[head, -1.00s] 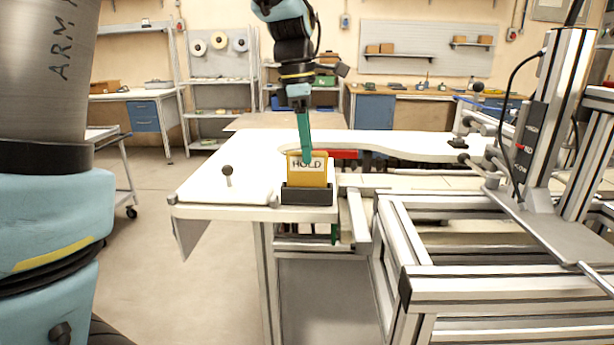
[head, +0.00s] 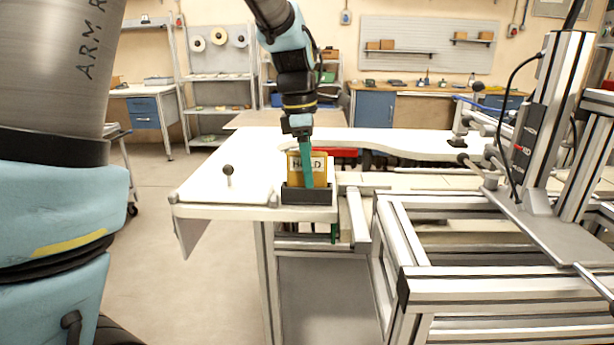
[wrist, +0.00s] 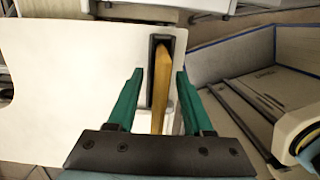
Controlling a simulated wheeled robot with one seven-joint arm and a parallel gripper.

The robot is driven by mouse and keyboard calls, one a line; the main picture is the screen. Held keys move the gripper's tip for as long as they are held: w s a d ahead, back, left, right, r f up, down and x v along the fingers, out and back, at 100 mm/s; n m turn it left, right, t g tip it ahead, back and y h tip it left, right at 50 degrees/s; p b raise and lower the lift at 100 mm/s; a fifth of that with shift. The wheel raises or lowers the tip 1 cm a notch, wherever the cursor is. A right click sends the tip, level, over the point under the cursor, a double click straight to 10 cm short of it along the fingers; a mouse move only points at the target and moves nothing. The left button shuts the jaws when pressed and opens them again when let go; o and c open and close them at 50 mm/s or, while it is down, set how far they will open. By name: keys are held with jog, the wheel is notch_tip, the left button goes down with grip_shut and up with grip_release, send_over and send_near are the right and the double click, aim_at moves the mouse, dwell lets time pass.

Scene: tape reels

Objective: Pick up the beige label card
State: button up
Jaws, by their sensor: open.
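One card, yellow-orange to my eye with a pale label reading HOLD (head: 321,176), stands upright in a black holder (head: 306,196) at the front corner of the white table. My gripper (head: 308,184) points down in front of it, its teal finger covering part of the label. In the wrist view the card (wrist: 162,78) shows edge-on in its dark slot. The green fingers of my gripper (wrist: 159,76) are open on either side of it.
A small black-knobbed post (head: 228,171) stands left of the holder on the white tabletop (head: 245,160). A metal profile frame (head: 480,270) with an upright column (head: 538,120) fills the right. A red object lies just behind the card.

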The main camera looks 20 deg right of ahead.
jog(key=shift+f, duration=0.15)
grip_shut()
dwell(0.4)
